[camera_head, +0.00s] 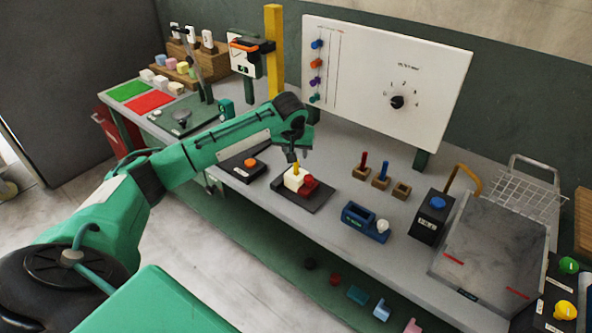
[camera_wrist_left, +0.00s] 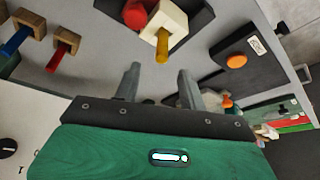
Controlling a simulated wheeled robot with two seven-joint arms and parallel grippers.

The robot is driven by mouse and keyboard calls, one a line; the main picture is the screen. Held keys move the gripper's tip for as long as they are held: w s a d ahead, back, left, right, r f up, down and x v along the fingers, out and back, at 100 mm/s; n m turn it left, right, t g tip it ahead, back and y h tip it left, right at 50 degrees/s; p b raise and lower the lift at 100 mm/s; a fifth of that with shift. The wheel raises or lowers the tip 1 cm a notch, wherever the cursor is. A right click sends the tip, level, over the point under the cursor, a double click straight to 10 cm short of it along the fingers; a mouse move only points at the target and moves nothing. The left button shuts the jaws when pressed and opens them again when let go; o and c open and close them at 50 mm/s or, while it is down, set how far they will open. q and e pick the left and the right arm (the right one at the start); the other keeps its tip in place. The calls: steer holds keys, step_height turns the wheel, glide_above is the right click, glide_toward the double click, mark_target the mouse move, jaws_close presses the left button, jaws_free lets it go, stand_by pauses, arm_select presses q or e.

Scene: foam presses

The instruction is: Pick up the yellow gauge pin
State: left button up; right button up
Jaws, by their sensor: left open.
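The yellow gauge pin (camera_head: 296,168) stands upright in a cream block (camera_head: 293,182), beside a red part (camera_head: 311,186) on a dark plate (camera_head: 318,203). In the left wrist view the yellow pin (camera_wrist_left: 162,46) sticks out of the cream block (camera_wrist_left: 166,20) toward the gripper. My left gripper (camera_wrist_left: 158,72) is open and empty, its two fingers apart with the pin just beyond their tips and roughly between them. In the head view the left gripper (camera_head: 292,156) is above the pin, small and partly hidden by its wrist. My right gripper is in neither view.
A black box with an orange button (camera_head: 250,162) stands left of the plate. Wooden blocks with a red pin (camera_head: 363,161) and a blue pin (camera_head: 383,170), plus an empty block (camera_head: 401,190), are to the right. A white panel (camera_head: 385,75) stands behind.

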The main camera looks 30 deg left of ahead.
mark_target(296, 171)
arm_select(q)
steer(key=x, duration=0.1)
steer(key=p+x, duration=0.1)
steer(key=x, duration=0.1)
steer(key=p+x, duration=0.1)
steer(key=x, duration=0.1)
steer(key=shift+s+d+f, duration=0.1)
steer(key=shift+s+f, duration=0.1)
steer(key=shift+f, duration=0.35)
jaws_close()
